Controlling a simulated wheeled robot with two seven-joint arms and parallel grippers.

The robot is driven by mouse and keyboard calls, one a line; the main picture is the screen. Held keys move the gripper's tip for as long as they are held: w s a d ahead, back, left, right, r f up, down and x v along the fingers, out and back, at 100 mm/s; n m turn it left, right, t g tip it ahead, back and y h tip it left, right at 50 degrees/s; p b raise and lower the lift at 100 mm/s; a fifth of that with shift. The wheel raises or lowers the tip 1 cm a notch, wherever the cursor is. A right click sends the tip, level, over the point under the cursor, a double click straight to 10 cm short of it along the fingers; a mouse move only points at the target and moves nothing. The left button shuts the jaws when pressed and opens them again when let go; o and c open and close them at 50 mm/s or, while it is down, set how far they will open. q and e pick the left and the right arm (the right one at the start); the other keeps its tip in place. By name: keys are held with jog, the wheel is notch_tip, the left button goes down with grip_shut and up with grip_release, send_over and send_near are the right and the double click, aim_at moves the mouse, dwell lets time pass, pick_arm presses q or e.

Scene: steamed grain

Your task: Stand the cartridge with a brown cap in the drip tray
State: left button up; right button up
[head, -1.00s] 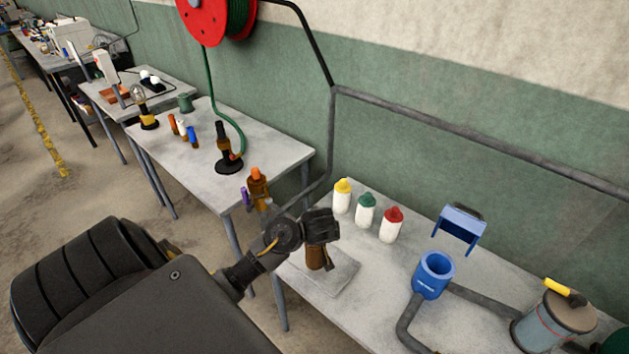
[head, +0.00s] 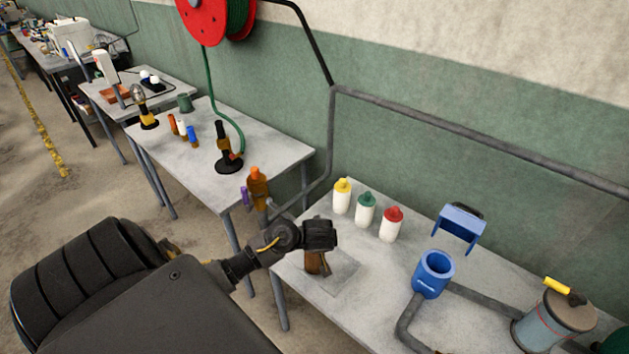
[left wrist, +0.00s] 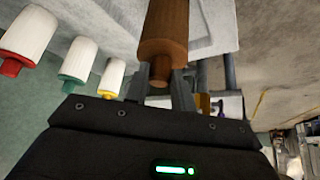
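The brown cartridge (head: 314,262) is under my left gripper (head: 320,250), over the drip tray. In the left wrist view the cartridge (left wrist: 164,25) runs up out of the picture, its narrow brown cap towards me. The fingers of my left gripper (left wrist: 160,80) flank this cap closely and look shut on it. The drip tray (head: 344,277) is a flat grey square on the near table. The cartridge looks about upright; whether its foot touches the tray is hard to tell. My right gripper is not in view.
White bottles with yellow (head: 342,197), green (head: 365,210) and red (head: 391,224) caps stand behind the tray. A blue cup-shaped holder (head: 433,275) and a grey canister (head: 551,325) are to the right. An amber bottle (head: 258,190) stands on the table to the left.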

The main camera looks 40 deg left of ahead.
pick_arm(q)
jog(key=o, duration=0.4)
jog(key=shift+o, duration=0.2)
jog(key=shift+r, duration=0.25)
jog(key=shift+d+r+p, duration=0.1)
jog(key=shift+r+p, duration=0.15)
jog(key=shift+p, duration=0.05)
jog(key=v, duration=1.1)
jog(key=shift+s+r, duration=0.15)
jog(key=shift+r, duration=0.05)
